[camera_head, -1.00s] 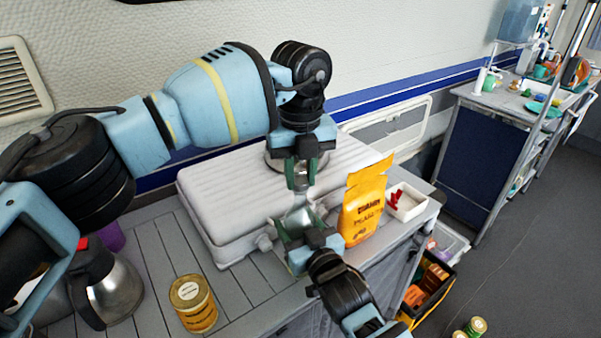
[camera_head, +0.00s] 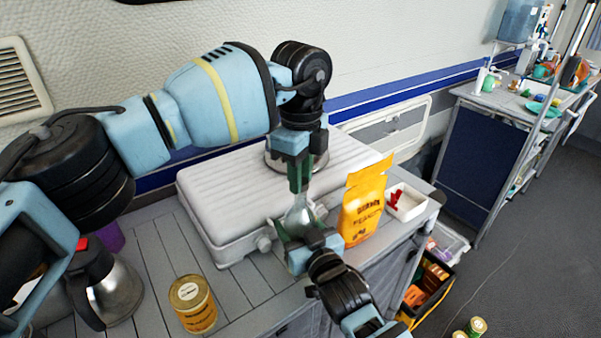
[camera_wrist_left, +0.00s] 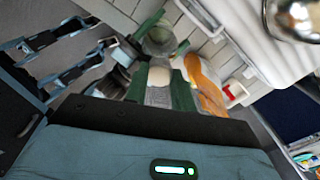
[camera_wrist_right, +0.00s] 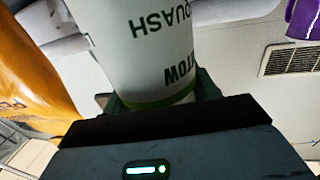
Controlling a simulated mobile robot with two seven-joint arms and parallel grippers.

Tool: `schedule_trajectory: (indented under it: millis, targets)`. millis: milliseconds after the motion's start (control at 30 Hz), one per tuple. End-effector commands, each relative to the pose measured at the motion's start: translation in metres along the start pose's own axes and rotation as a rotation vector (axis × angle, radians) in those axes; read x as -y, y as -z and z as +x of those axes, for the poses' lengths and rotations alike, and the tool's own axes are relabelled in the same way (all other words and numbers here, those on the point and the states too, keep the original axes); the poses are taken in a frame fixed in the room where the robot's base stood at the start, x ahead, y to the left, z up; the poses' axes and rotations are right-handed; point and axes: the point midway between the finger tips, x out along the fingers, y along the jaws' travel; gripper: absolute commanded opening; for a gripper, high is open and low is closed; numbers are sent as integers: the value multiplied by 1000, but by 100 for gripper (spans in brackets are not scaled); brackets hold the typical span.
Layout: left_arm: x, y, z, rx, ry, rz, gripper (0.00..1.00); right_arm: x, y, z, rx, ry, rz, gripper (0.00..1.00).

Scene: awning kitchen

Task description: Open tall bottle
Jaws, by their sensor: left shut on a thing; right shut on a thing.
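The tall bottle (camera_head: 299,218) is pale, with a narrow upper part and a wider body. It stands roughly upright in front of the ribbed case. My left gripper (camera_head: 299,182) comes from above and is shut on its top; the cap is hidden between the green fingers. In the left wrist view the bottle's upper end (camera_wrist_left: 159,82) lies between the fingers. My right gripper (camera_head: 298,246) is shut on the lower body from the front. In the right wrist view the bottle (camera_wrist_right: 145,45) shows a white label with "SQUASH" upside down and a green band.
A yellow-orange bag (camera_head: 362,208) stands close to the bottle's right. The pale ribbed case (camera_head: 222,200) is behind it, and a white tray (camera_head: 408,207) is farther right. A yellow can (camera_head: 193,305) and a metal jug (camera_head: 118,290) stand left. The counter between can and case is clear.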

Motion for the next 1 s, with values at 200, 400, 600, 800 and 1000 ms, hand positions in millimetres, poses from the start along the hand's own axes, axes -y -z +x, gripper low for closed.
schedule_trajectory:
  millis: [200, 400, 600, 800, 1000]
  targets:
    - [0, 0, 0, 0, 0, 1, 0, 0, -1, 0, 1, 0, -1, 0]
    - [0, 0, -5, 0, 1, 1, 0, 0, -1, 0, 1, 0, -1, 0]
    - [0, 0, -11, 0, 1, 1, 0, 0, -1, 0, 1, 0, -1, 0]
    - [0, 0, -16, 0, 1, 1, 0, 0, -1, 0, 1, 0, 0, 0]
    - [0, 0, -22, 0, 0, 2, 0, 0, -1, 0, 1, 0, 0, 0]
